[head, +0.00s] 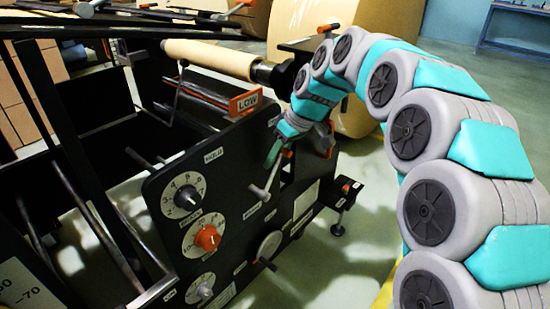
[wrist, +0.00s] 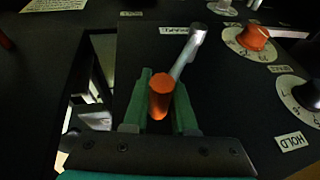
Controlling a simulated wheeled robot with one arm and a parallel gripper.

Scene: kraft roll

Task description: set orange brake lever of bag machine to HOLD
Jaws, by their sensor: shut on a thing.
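The brake lever has a grey metal arm (head: 262,190) that slants up and to the right from its pivot on the black machine panel. Its orange grip (wrist: 160,97) shows in the wrist view between the green fingers of my gripper (wrist: 159,103). The gripper is shut on this grip. In the head view my gripper (head: 275,155) comes from above right, and its fingers mostly hide the grip.
A kraft roll (head: 310,25) is behind.

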